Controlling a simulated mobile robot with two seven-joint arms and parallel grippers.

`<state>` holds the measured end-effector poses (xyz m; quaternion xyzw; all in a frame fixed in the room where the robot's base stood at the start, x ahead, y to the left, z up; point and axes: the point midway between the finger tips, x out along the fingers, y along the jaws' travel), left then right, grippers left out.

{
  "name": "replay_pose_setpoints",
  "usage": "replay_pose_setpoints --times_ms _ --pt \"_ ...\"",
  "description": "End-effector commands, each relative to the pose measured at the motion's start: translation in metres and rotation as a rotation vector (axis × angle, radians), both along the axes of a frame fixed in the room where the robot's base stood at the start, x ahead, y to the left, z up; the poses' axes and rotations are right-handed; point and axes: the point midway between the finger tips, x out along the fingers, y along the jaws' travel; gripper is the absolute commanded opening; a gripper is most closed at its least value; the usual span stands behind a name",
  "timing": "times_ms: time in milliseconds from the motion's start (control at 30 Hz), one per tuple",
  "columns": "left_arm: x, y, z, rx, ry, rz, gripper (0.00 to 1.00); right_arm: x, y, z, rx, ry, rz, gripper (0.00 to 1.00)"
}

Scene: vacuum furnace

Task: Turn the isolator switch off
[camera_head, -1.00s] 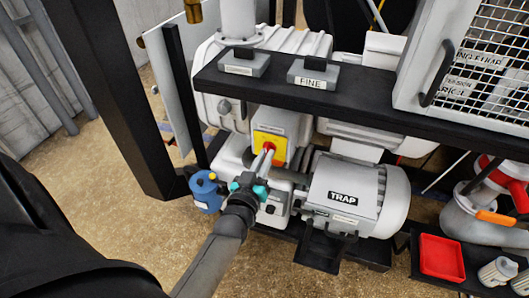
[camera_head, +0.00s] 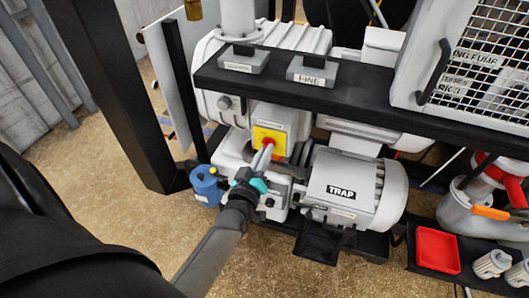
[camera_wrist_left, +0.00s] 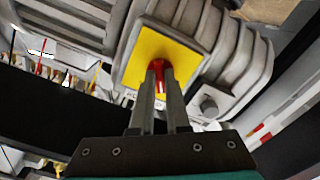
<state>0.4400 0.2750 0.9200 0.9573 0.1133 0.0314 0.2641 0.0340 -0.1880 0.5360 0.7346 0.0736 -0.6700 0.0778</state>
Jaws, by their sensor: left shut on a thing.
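The isolator switch is a yellow plate (camera_head: 270,139) with a red knob (camera_head: 268,143), on the white pump housing in the middle of the head view. In the left wrist view the yellow plate (camera_wrist_left: 177,50) is tilted and the red knob (camera_wrist_left: 157,67) shows between the finger ends. My left gripper (camera_head: 262,158) reaches up to the switch from below. Its two grey fingers (camera_wrist_left: 159,75) are shut on the red knob, which they partly hide. My right gripper is not in view.
A black shelf (camera_head: 350,101) runs just above the switch. A motor labelled TRAP (camera_head: 345,190) stands right of the gripper, and a blue canister (camera_head: 206,186) stands left. A red tray (camera_head: 437,250) lies at the lower right.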

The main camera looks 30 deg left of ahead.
Motion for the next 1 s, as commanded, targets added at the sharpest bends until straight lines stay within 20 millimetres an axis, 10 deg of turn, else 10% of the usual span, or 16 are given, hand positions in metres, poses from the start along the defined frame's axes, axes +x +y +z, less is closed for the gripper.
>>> replay_pose_setpoints --times_ms 100,133,367,733,1000 --pt "0.000 0.000 0.001 -0.003 -0.003 0.001 0.00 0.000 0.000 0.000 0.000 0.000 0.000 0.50" --pt "0.000 0.000 0.001 -0.003 -0.003 0.001 0.17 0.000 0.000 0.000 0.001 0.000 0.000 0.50" --pt "0.000 0.000 0.001 -0.002 -0.001 0.001 0.43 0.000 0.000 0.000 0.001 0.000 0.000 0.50" --pt "-0.005 -0.001 0.000 -0.001 0.001 0.000 0.44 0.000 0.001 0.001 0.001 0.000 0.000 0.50" --pt "-0.045 -0.011 0.000 -0.001 0.004 0.000 0.44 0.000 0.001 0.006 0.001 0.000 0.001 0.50"
